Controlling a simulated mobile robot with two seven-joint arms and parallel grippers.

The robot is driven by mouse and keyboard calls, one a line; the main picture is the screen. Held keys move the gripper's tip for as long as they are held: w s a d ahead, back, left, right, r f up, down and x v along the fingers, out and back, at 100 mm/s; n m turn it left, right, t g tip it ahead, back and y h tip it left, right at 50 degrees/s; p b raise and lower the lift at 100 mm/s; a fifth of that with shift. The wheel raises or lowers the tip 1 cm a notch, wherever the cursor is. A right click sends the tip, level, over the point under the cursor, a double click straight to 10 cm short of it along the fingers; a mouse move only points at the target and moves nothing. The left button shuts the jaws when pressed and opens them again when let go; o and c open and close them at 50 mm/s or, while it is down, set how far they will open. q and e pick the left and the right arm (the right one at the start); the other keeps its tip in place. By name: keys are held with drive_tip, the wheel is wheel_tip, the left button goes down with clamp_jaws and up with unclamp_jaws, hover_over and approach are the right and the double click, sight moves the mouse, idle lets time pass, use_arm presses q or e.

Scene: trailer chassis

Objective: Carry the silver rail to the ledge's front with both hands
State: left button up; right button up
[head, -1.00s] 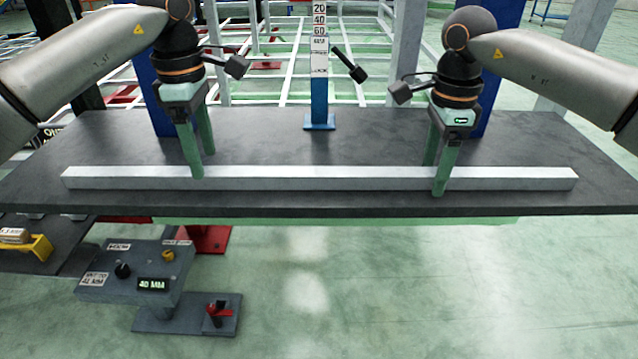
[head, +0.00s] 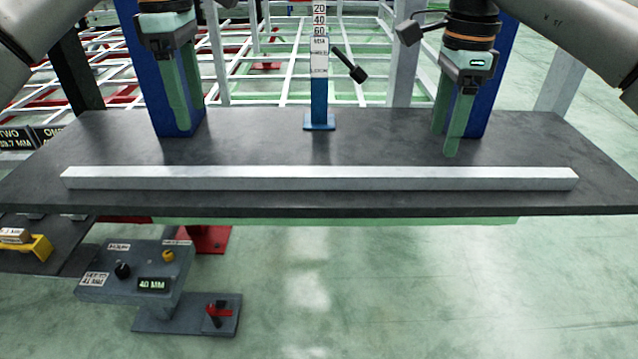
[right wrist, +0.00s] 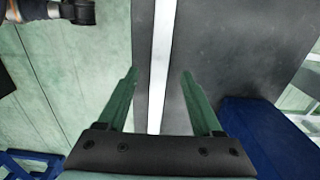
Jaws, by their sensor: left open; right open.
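The silver rail (head: 320,179) lies lengthwise along the front part of the dark ledge (head: 270,145), close to and roughly parallel with its front edge. My left gripper (head: 190,130) is open and empty, raised above the ledge over the rail's left part. My right gripper (head: 446,145) is open and empty, raised above the rail's right part. In the right wrist view, the rail (right wrist: 160,60) runs between the two spread fingers of my right gripper (right wrist: 158,75) and is apart from them.
A blue post with a marked scale (head: 319,100) stands at the ledge's back middle. A grey control box (head: 135,272) with knobs and a "40 MM" display is below the ledge at left. A yellow item (head: 38,247) is at far left. Green floor is open in front.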

drive_tip(key=shift+r, duration=2.15)
drive_tip(key=shift+s, duration=0.15)
